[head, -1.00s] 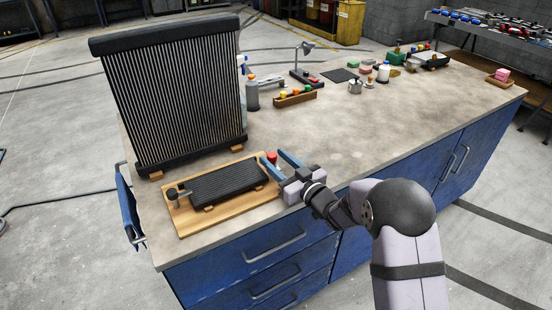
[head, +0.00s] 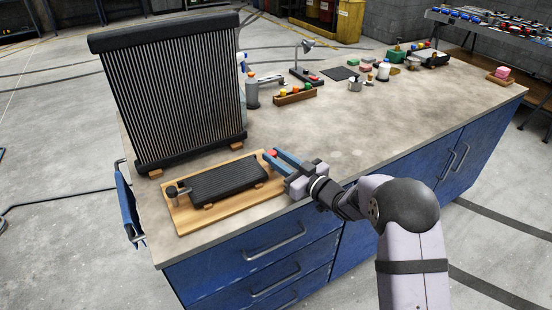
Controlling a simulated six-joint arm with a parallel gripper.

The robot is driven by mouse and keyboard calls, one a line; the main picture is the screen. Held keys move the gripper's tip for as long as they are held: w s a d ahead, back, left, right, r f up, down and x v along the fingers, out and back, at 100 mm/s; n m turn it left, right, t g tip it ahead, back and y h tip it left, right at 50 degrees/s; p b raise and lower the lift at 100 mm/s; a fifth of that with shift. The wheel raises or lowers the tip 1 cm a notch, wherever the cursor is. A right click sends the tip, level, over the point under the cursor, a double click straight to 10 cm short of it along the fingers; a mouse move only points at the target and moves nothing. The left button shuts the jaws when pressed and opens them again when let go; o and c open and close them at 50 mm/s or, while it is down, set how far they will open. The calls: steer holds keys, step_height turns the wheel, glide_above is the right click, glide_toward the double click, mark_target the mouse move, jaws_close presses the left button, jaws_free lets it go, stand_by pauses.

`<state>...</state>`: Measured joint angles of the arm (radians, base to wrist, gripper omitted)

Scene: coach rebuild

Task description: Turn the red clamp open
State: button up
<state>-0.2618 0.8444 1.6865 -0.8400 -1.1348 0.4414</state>
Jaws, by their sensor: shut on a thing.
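The red clamp (head: 271,154) stands at the right end of a wooden board (head: 186,226), near the front of the workbench. Only a little of its red top shows between the blue fingers. My gripper (head: 275,158) reaches in from the right and is shut on the red clamp. A black ribbed block (head: 230,181) lies on the board, left of the clamp. A dark knobbed clamp (head: 175,192) stands at the board's left end. The lower part of the red clamp is hidden by the fingers.
A tall black finned panel (head: 175,100) stands behind the board on small wooden blocks. The middle of the bench top (head: 370,130) is clear.

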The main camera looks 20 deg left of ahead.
steer(key=shift+r, duration=0.1)
steer(key=o, duration=1.1)
steer(key=shift+c, duration=0.2)
steer(key=shift+d, duration=0.1)
steer(key=shift+s+d, duration=0.35)
steer(key=shift+d, duration=0.15)
steer(key=shift+b+v, duration=0.85)
steer(key=shift+v, duration=2.1)
